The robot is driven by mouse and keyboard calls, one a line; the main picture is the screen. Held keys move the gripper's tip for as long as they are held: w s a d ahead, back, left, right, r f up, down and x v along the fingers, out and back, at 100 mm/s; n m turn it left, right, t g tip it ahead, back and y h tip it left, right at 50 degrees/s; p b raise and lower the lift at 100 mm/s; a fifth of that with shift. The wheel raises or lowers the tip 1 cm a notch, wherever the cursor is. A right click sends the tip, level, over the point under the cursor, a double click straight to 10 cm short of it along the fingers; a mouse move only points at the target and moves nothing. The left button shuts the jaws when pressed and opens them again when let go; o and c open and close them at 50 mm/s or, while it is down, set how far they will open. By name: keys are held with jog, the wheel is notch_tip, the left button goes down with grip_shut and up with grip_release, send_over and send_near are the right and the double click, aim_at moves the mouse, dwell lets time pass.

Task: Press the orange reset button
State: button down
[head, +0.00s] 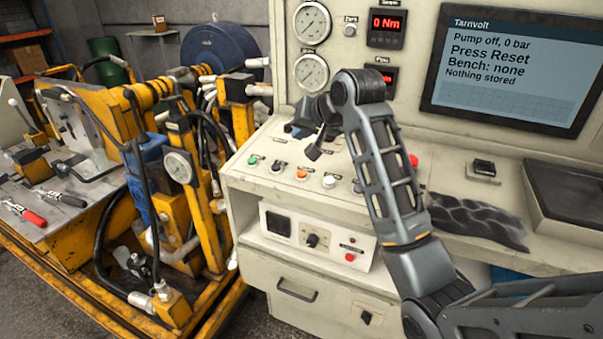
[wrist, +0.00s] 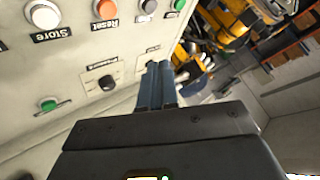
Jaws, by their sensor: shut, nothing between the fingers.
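The orange reset button (head: 301,174) is on the sloped console panel, between a black button and a white one. It also shows at the top of the wrist view (wrist: 105,10), with its Reset label beside it. My gripper (head: 296,131) hangs above the back part of the panel, behind the button row in the head view. In the wrist view its blue-grey fingers (wrist: 160,68) are together and empty, apart from the orange button. The console screen (head: 510,68) reads "Pump off, 0 bar" and "Press Reset".
The white Store button (wrist: 43,15) is beside the reset button. A green button (head: 251,160) and a black knob (wrist: 106,82) are also on the panel. Yellow hydraulic machinery (head: 180,215) stands to the left. A dark tray (head: 570,190) is at the right.

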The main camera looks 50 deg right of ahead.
jog(key=b, duration=0.7)
send_over(304, 176)
jog(key=f, duration=0.6)
jog(key=shift+a+f, duration=0.3)
jog(key=shift+d+f, duration=0.2)
jog(key=shift+f, duration=0.8)
jog(key=shift+f, duration=0.15)
jog(key=shift+f, duration=0.25)
jog(key=shift+d+f, duration=0.1)
jog(key=shift+f, duration=0.3)
dwell(1.0)
jog(key=shift+r+p, duration=0.85)
jog(key=shift+p, duration=0.1)
